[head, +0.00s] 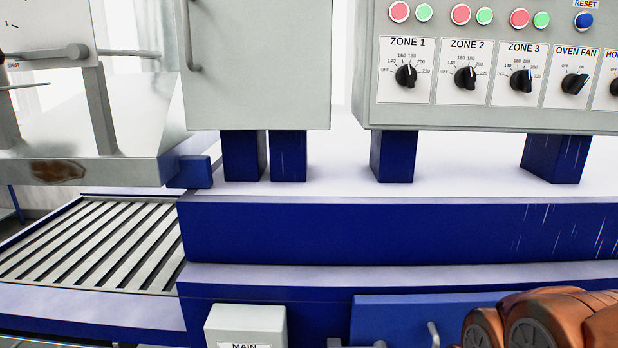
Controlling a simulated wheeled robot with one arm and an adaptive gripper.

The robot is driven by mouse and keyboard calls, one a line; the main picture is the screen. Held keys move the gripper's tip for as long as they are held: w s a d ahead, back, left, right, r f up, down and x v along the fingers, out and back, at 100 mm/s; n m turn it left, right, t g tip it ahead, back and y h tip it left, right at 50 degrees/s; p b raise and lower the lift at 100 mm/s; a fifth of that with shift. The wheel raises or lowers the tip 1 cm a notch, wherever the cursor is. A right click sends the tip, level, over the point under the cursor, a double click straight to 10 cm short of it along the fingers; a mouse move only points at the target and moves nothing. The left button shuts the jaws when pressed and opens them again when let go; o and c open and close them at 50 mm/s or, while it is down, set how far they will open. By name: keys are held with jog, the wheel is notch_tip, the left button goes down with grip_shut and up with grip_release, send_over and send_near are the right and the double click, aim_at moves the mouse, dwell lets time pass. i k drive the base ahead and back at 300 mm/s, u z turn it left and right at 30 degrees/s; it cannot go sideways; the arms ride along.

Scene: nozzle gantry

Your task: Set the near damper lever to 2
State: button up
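At the upper left, a pale plate (45,18) carries a small scale mark that reads 1 and a partly cut-off label. A grey bar with a round knob-like end (77,52) runs across in front of it. I cannot tell whether this bar is the near damper lever, and no mark 2 shows. A second thin grey bar (25,87) lies lower at the left edge. My gripper is out of view. Only a brown-orange part of my own arm shows at the lower right.
A grey control panel (480,118) with dials and buttons stands upper right. A grey cabinet (265,70) is left of it. Both stand above a blue frame (400,228). A slatted conveyor (100,245) is left, below a metal hood (125,170). A MAIN box (245,325) sits low.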

aim_at(73, 52)
jog(key=u, duration=2.15)
jog(key=k, duration=0.6)
jog(key=u, duration=0.95)
jog(key=i, duration=1.4)
jog(key=z, duration=0.7)
